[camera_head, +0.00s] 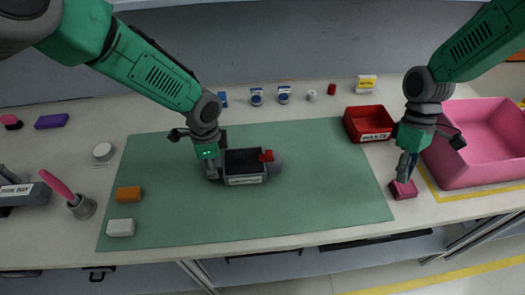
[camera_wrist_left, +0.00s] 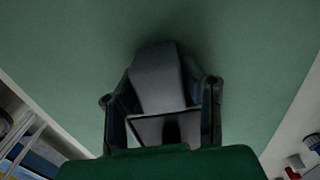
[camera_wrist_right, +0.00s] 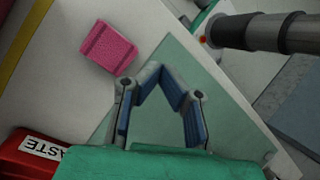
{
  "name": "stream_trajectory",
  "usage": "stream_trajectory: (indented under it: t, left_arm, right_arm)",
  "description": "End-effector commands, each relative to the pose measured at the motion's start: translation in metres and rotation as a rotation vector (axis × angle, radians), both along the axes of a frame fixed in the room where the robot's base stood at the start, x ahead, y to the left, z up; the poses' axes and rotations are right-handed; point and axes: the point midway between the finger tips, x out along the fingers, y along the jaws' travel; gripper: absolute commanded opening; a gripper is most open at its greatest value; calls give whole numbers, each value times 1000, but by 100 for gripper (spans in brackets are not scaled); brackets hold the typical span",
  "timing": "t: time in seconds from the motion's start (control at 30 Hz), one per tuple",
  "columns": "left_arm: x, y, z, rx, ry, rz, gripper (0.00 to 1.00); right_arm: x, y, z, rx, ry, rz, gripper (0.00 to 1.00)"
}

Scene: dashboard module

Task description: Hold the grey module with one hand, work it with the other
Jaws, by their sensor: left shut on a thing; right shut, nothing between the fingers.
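The grey module (camera_head: 245,180) sits on the green mat (camera_head: 320,200), left of its middle. It has a dark open top, a label on its front, a red part (camera_head: 266,156) at its upper right and a rounded grey end at the right. My left gripper (camera_head: 212,174) is shut on the module's left side. In the left wrist view a grey part of the module (camera_wrist_left: 158,75) shows between the fingers. My right gripper (camera_head: 403,178) is shut and empty, over or close beside a pink block (camera_head: 403,190) right of the mat; the block also shows in the right wrist view (camera_wrist_right: 108,47).
A red waste bin (camera_head: 362,129) and a large pink bin (camera_head: 485,150) stand at the right. Orange (camera_head: 128,194) and white (camera_head: 120,227) blocks lie on the mat's left. Several small items line the back. A cup with a pink-handled tool (camera_head: 82,207) stands left. The mat's front right is clear.

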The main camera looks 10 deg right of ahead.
Motion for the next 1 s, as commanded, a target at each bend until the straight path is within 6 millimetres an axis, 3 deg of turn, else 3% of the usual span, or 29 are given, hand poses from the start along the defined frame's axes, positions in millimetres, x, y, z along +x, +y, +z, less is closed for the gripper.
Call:
stream_trajectory:
  t: [0.03, 0.1, 0.2, 0.3, 0.4, 0.5, 0.6, 1.0]
  left_arm:
    - [0, 1, 0, 0, 0, 2, 0]
    - [0, 2, 0, 0, 0, 2, 0]
    - [0, 2, 0, 1, 0, 2, 0]
    - [0, 1, 0, 2, 0, 2, 0]
    - [-1, -1, 0, 4, 0, 1, 0]
    - [-1, -2, 0, 4, 0, 1, 0]
    - [-1, -3, 0, 5, 0, 1, 0]
    - [-1, -2, 0, 3, 1, 1, 0]
  right_arm:
    - [28, 31, 13, 59, -69, 104, 0]
    - [59, 77, 28, 149, -167, 263, 0]
    - [92, 146, 44, 271, -307, 493, 0]
    - [111, 204, 55, 363, -423, 681, 0]
    - [120, 244, 61, 424, -508, 815, 0]
    - [124, 269, 66, 457, -561, 895, 0]
    - [125, 280, 68, 473, -584, 930, 0]
    - [125, 283, 65, 474, -586, 936, 0]
